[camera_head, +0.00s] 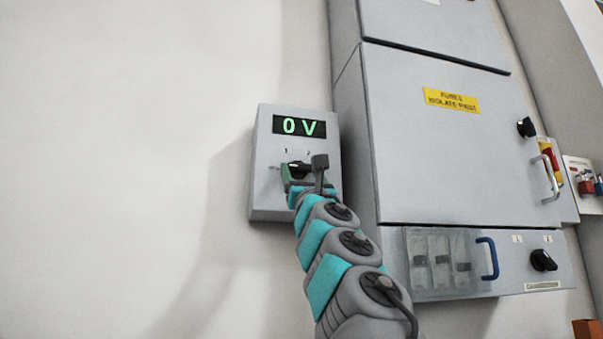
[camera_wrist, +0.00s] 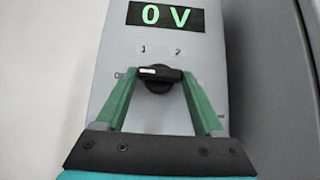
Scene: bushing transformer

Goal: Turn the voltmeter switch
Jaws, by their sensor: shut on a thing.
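The voltmeter (camera_head: 265,150) is a grey box on the white wall with a green "0 V" display. Its black switch (camera_wrist: 160,77) is a round knob with a bar handle. The bar lies nearly level, its white mark pointing left, below the printed "1" and "2". My gripper (camera_wrist: 158,80) has green fingers at both ends of the bar and is shut on it. In the head view my gripper (camera_head: 300,172) is at the switch, and my arm hides the lower part of the box.
A tall grey cabinet (camera_head: 430,150) with a yellow label stands right of the voltmeter. It has a black knob (camera_head: 526,127), a door handle (camera_head: 552,175) and a clear-covered panel (camera_head: 445,262) with a blue handle. The wall at left is bare.

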